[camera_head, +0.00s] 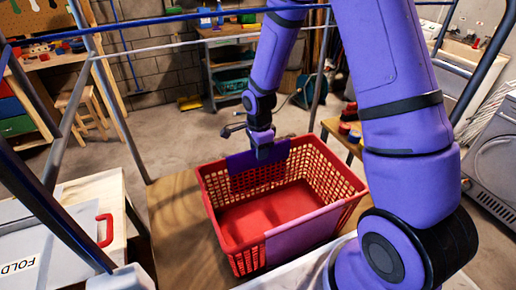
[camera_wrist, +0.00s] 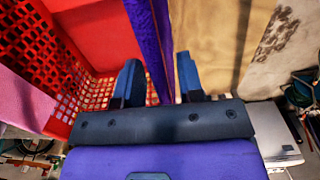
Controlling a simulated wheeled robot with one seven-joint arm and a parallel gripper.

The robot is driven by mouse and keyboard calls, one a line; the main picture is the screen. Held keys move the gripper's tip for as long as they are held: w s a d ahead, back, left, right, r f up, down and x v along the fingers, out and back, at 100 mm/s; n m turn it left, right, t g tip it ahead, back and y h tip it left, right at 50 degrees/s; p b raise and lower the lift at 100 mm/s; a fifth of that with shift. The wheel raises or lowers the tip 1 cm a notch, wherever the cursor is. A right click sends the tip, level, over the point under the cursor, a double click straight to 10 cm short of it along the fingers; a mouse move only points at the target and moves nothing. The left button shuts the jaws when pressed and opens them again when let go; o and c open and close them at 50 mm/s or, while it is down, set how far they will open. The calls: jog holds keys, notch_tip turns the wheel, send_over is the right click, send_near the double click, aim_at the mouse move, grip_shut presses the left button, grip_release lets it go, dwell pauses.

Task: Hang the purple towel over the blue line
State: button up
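The purple towel (camera_head: 243,161) hangs over the far rim of the red basket (camera_head: 207,212). It also shows as a narrow purple strip between my fingers in the wrist view (camera_wrist: 148,30). My gripper (camera_head: 262,153) is down at that rim by the towel. In the wrist view my gripper (camera_wrist: 160,78) is open, with its two fingers apart on either side of the towel. I cannot tell whether either finger touches it. The blue line (camera_head: 160,19) runs across the top of the head view, above and beyond the basket.
A white line (camera_head: 150,48) runs lower than the blue one, between metal frame posts. A lilac towel (camera_head: 300,235) hangs over the basket's near rim. The basket stands on a wooden table (camera_head: 175,225). A white box with a red handle (camera_head: 105,230) is at left.

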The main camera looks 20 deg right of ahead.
grip_shut()
jog(key=shift+r, duration=4.45)
